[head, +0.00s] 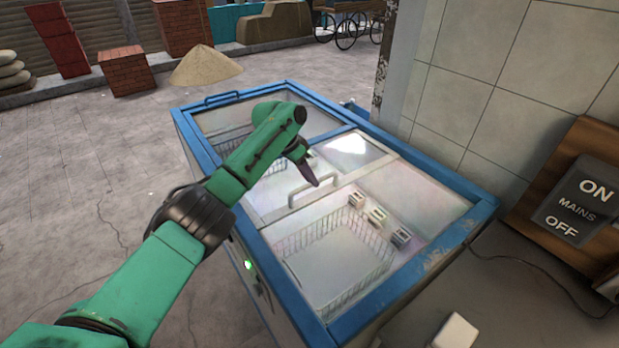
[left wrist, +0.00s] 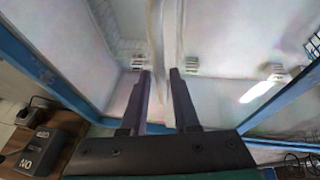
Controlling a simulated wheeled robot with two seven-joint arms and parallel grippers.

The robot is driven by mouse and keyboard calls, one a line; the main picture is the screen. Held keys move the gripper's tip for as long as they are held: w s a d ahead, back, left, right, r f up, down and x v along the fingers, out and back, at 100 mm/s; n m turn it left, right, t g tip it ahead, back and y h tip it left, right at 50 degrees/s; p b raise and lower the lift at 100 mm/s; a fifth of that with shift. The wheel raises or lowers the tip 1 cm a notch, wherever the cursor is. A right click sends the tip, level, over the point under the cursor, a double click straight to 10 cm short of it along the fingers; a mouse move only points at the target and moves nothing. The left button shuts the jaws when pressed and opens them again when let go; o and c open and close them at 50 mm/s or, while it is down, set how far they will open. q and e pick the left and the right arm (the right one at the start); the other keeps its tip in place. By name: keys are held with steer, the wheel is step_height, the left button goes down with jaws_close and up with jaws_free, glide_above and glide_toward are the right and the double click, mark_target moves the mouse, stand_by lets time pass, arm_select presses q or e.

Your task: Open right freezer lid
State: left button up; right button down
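The freezer (head: 345,329) is a blue-framed chest with glass sliding lids. The right freezer lid (head: 335,262) lies closed over the near half, above a wire basket. Its pale handle (head: 313,188) stands near the lid's far edge. My left gripper (head: 313,180) points down right at this handle. In the left wrist view my left gripper (left wrist: 160,76) has its two dark fingers apart, with a pale upright strip of the lid or handle beyond the gap. I cannot tell whether the fingers touch the handle. My right gripper is not in view.
Small cartons (head: 378,215) sit inside under the glass. The left lid's handle (head: 222,98) is at the far end. A tiled wall (head: 500,80) and a mains switch (head: 578,203) stand right of the freezer. Open paving (head: 90,170) lies to the left.

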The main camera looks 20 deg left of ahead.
arm_select(q)
steer(key=shift+o, duration=0.5)
steer(key=b+v, duration=0.2)
steer(key=v, duration=1.2)
steer(key=shift+r, duration=0.3)
steer(key=shift+a, duration=0.15)
